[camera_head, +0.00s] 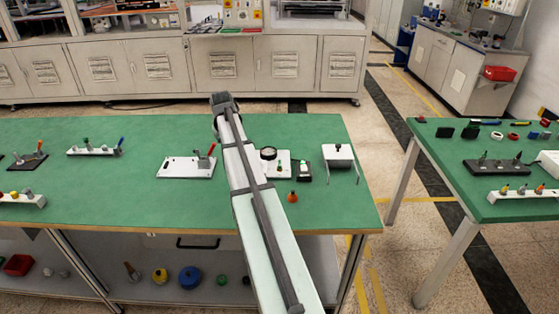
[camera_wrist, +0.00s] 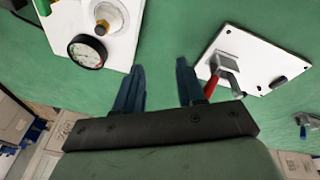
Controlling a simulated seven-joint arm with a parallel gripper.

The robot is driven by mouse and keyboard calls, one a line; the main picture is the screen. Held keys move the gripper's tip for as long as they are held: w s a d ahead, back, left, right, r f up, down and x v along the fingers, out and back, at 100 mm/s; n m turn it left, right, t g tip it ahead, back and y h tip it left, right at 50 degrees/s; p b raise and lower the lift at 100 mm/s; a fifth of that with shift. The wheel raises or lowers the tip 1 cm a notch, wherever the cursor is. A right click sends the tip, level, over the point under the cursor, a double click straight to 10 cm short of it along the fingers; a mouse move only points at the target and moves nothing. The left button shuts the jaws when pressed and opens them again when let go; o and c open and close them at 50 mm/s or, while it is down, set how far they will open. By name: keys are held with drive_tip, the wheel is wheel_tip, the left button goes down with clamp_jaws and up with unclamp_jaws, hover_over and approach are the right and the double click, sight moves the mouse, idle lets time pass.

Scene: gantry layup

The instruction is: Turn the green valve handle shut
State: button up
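My gripper (camera_wrist: 158,75) is open and empty, its two dark blue fingers spread above the green table. In the wrist view, a white plate (camera_wrist: 122,45) at upper left, left of my fingers, carries a round black-rimmed gauge (camera_wrist: 87,52) and a brass fitting (camera_wrist: 103,18) on a pale round base. A small green part (camera_wrist: 42,7) shows at the top-left edge; I cannot tell if it is the valve handle. In the head view, the gauge (camera_head: 268,153) stands right of my arm, with a small green part (camera_head: 279,162) beside it. My arm hides part of this area and my fingertips there.
A white plate with a red-handled clamp (camera_head: 186,167) lies left of my arm, and right of my fingers in the wrist view (camera_wrist: 262,62). A white stand (camera_head: 338,153) and small orange object (camera_head: 292,197) are to the right. The table's front-left middle is clear.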

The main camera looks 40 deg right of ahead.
sight(280, 163)
drive_tip(key=s+d+r+m+g+y, duration=0.2)
drive_tip(key=s+d+r+m, duration=0.4)
drive_tip(key=s+d, duration=0.65)
drive_tip(key=f, duration=1.3)
drive_tip(key=shift+w+d+f, duration=0.15)
drive_tip(key=shift+w+d, duration=0.1)
drive_tip(key=shift+d, duration=0.1)
clamp_jaws()
